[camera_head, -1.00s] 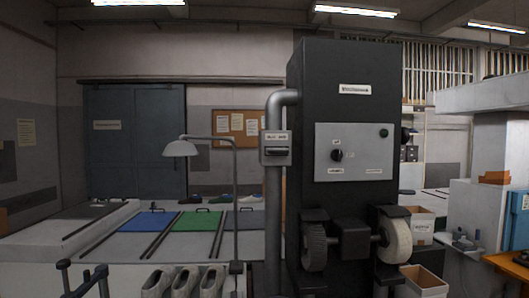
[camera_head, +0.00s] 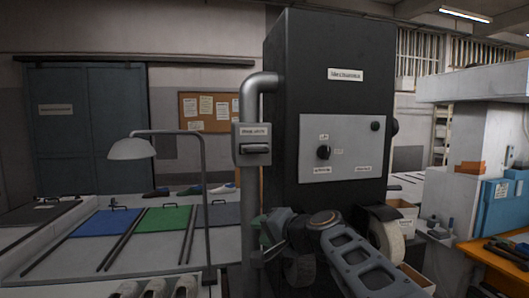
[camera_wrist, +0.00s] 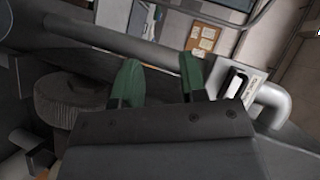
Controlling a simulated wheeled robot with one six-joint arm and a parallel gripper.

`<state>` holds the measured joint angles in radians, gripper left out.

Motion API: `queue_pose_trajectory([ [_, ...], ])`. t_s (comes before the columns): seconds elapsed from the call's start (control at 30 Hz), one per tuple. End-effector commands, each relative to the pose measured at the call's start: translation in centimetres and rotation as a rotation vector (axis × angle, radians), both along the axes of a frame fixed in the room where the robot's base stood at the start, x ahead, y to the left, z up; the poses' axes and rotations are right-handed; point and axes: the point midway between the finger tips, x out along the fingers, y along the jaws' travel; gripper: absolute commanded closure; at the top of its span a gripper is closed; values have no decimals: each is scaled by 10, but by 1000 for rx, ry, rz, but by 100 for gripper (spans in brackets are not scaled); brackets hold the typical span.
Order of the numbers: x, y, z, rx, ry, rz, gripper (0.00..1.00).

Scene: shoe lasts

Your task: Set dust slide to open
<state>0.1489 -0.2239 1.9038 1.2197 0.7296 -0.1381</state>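The dust slide (camera_head: 252,131) is a grey box with a label and a dark horizontal handle (camera_head: 255,149), set on the grey pipe left of the black machine. My gripper (camera_head: 260,238) is below the slide, in front of the lower pipe. Its two green fingers (camera_wrist: 160,75) stand apart with nothing between them. The gripper does not touch the handle. Whether the slide is open or shut cannot be told.
The black machine (camera_head: 322,60) stands right of the pipe, with a control panel (camera_head: 341,160) and a brush wheel (camera_head: 388,238) low down. A desk lamp (camera_head: 132,149) stands left of the pipe. Shoe lasts (camera_head: 155,290) stand at the bottom left. Free air lies left of the pipe.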

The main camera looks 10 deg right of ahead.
Motion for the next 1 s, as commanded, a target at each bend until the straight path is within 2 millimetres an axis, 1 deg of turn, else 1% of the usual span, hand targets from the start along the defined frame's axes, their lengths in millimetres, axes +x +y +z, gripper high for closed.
queue_pose_trajectory([
  [0.03, 15, -10, 28, 76, -47, -36, 61],
  [0.1, 30, -24, 59, 175, -109, -78, 61],
  [0.2, 45, -44, 93, 289, -185, -127, 61],
  [0.33, 55, -64, 123, 388, -253, -167, 61],
  [0.43, 61, -71, 135, 434, -281, -182, 61],
  [0.57, 72, -71, 145, 457, -295, -188, 61],
  [0.67, 87, -64, 149, 461, -294, -187, 61],
  [1.0, 146, -38, 160, 461, -293, -186, 61],
])
